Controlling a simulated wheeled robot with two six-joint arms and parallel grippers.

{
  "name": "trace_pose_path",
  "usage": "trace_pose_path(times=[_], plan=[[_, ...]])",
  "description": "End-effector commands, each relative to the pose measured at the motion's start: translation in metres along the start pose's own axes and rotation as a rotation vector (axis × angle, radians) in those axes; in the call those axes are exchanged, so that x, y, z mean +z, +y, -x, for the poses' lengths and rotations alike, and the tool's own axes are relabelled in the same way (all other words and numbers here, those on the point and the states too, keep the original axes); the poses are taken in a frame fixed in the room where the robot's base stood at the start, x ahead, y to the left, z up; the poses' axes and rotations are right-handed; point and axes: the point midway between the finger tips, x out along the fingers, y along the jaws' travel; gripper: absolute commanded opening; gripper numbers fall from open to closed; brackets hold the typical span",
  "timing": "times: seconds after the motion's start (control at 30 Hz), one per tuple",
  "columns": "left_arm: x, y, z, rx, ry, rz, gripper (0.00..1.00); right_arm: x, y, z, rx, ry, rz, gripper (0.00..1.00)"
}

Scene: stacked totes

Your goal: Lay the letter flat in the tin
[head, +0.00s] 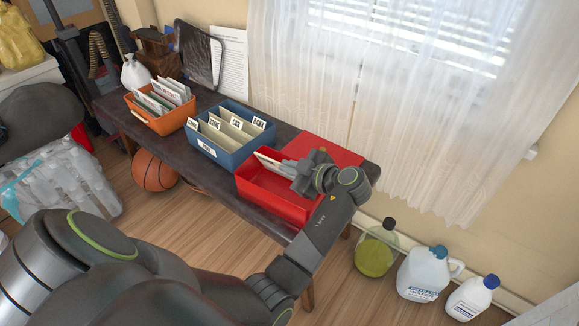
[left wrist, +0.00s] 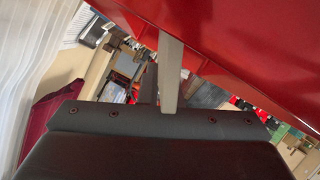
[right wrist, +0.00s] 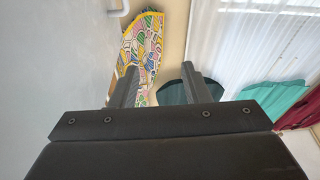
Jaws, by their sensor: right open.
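The open red tin (head: 262,196) sits at the right end of the dark bench. A pale letter (head: 270,162) shows as a tilted white edge at the tin's back left, against my left gripper (head: 293,168). That gripper reaches over the tin, its fingers close together, and appears shut on the letter; the gripper hides part of it. In the left wrist view, the gripper's fingers (left wrist: 160,80) show edge-on beside the red wall of the tin. My right gripper (right wrist: 160,85) is open and empty, away from the bench, and is not seen in the head view.
A blue box (head: 216,151) with labelled dividers stands left of the tin. An orange box (head: 159,122) full of papers is farther left. A flat red lid (head: 330,149) lies behind the tin. A basketball (head: 153,171) is under the bench (head: 277,222). Jugs (head: 420,275) stand on the floor.

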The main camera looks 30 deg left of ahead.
Motion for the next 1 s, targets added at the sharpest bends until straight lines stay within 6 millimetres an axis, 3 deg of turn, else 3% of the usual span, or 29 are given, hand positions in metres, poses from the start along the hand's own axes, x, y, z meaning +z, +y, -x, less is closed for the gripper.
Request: trace_pose_path(times=[0.37, 0.4, 0.57, 1.0], plan=[[0.0003, -0.0002, -0.0002, 0.000, 0.000, 0.000, 0.00, -0.0035, -0.0001, -0.0004, 0.000, 0.019, 0.003, 0.42], [0.0003, -0.0002, -0.0002, 0.000, 0.000, 0.000, 0.08, -0.0034, -0.0001, -0.0004, 0.000, 0.019, 0.003, 0.42], [0.0003, -0.0001, -0.0002, 0.000, 0.000, 0.000, 0.29, -0.0033, -0.0001, -0.0004, 0.000, 0.018, 0.003, 0.42], [-0.0048, 0.0027, 0.0020, 0.001, 0.000, 0.002, 0.30, 0.0038, 0.0001, 0.0002, 0.000, -0.027, -0.004, 0.42]])
